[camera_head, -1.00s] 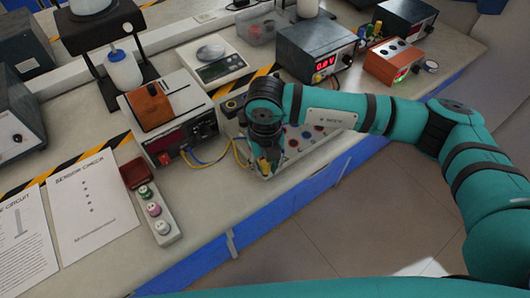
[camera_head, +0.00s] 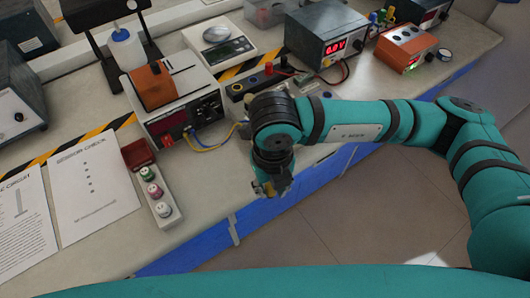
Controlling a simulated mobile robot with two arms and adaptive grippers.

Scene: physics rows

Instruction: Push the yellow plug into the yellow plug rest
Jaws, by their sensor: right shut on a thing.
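My right gripper (camera_head: 270,188) points down near the front edge of the bench, its fingers mostly hidden under the wrist. It is shut, with a small patch of yellow at its fingertips, which looks like the yellow plug (camera_head: 265,187); its shape is too small to make out. A yellow lead (camera_head: 230,137) runs from the red-display instrument (camera_head: 181,120) and passes out of sight behind my right wrist. A black strip (camera_head: 236,91) with several coloured posts stands behind my wrist. I cannot tell which part is the yellow plug rest. My left gripper is not in view.
A pale board (camera_head: 310,84) is largely covered by my right arm. A power supply (camera_head: 325,40) and an orange box (camera_head: 405,50) stand at the back right. A grey holder with coloured knobs (camera_head: 162,208) and paper sheets (camera_head: 93,190) lie left.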

